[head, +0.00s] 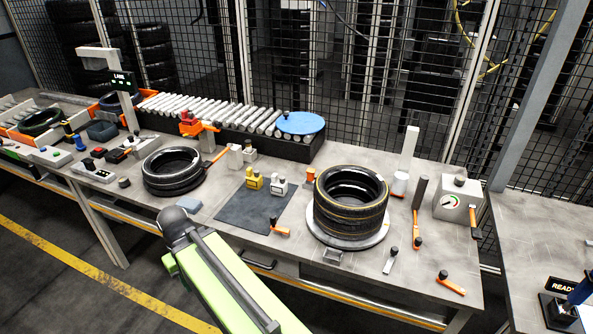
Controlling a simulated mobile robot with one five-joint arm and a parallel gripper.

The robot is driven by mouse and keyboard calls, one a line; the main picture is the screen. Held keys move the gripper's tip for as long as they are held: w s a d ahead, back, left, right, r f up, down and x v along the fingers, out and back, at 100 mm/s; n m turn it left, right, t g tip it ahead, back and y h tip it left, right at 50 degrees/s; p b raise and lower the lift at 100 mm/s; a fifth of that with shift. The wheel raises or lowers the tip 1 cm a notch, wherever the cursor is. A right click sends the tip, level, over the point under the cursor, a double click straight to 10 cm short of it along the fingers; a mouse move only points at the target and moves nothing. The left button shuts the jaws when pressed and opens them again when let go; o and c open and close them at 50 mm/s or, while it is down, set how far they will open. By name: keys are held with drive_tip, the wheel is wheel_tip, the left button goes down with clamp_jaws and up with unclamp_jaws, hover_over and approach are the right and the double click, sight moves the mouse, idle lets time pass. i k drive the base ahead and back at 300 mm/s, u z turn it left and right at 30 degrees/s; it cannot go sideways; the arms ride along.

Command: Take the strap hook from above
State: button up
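No strap hook can be picked out for certain. Several small orange-and-black pieces lie on the grey bench: one (280,229) at the front edge of the dark mat, and one (451,284) near the right front edge. A small grey piece with a dark knob (390,262) stands between the tyre stack and the right one. My green and black arm reaches in from the bottom and ends in a dark rounded joint in front of the bench. No gripper fingers show, and the arm hides part of the bench's front edge.
Stacked tyres (351,203) stand on a round pale plate at right of centre. More tyres (173,172) lie left of the mat (243,212). A roller conveyor (215,111) with a blue disc (300,123) runs along the back. A gauge box (456,201) stands at right.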

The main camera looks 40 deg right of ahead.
sight(310, 172)
drive_tip(key=z, duration=0.25)
drive_tip(key=i, duration=1.05)
drive_tip(key=z, duration=0.5)
drive_tip(key=k, duration=0.55)
drive_tip(key=u, duration=0.45)
drive_tip(key=k, duration=0.1)
drive_tip(key=z, duration=0.65)
drive_tip(key=i, duration=0.65)
drive_tip(key=u, duration=0.05)
